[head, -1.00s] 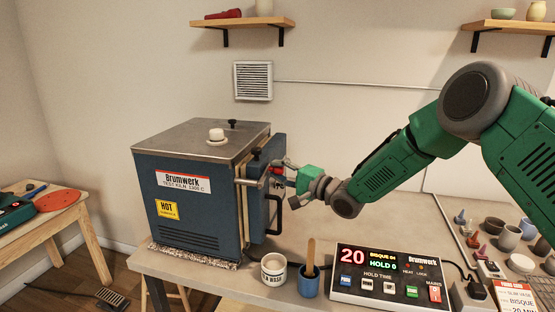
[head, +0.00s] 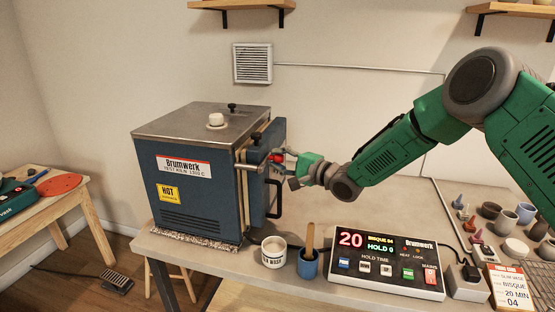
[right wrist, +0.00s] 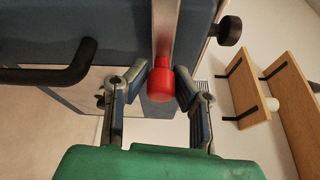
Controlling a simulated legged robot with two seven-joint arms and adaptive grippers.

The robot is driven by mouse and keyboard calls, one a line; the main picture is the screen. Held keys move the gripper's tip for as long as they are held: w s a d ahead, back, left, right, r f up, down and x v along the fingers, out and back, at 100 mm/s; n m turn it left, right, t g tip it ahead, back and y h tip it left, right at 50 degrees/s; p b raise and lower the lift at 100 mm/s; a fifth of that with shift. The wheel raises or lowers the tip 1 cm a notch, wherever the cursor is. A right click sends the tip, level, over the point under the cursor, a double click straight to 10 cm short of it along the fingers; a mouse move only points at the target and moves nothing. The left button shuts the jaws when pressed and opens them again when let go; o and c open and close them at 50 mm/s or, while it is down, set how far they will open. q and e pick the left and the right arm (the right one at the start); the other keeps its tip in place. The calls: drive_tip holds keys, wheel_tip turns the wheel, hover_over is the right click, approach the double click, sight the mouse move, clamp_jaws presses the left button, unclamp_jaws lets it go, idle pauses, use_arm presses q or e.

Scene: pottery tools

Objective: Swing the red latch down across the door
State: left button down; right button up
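The blue kiln (head: 205,190) stands on the left of the bench, with its door (head: 257,195) on its right side. A pale metal latch bar (head: 248,168) sits at the upper part of the door and ends in a red knob (head: 277,157). My right gripper (head: 283,158) is at the knob, partly covering it. The bar (right wrist: 165,30) runs away from the knob along the door. My left gripper is out of view.
A black door handle (head: 276,198) sits below the latch. A white cup (head: 273,252), a blue pot with a stick (head: 308,265) and the controller (head: 385,262) stand at the bench front. Pots and a card crowd the right. Bare bench lies behind the controller.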

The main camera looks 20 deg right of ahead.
drive_tip(key=shift+o, duration=1.3)
drive_tip(key=shift+f, duration=0.15)
drive_tip(key=shift+w+d, duration=0.1)
drive_tip(key=shift+w, duration=0.05)
drive_tip(key=shift+s+d, duration=0.2)
drive_tip(key=shift+s, duration=0.05)
drive_tip(key=v, duration=1.1)
drive_tip(key=shift+d, duration=0.3)
drive_tip(key=shift+a+f, duration=0.1)
drive_tip(key=shift+s, duration=0.1)
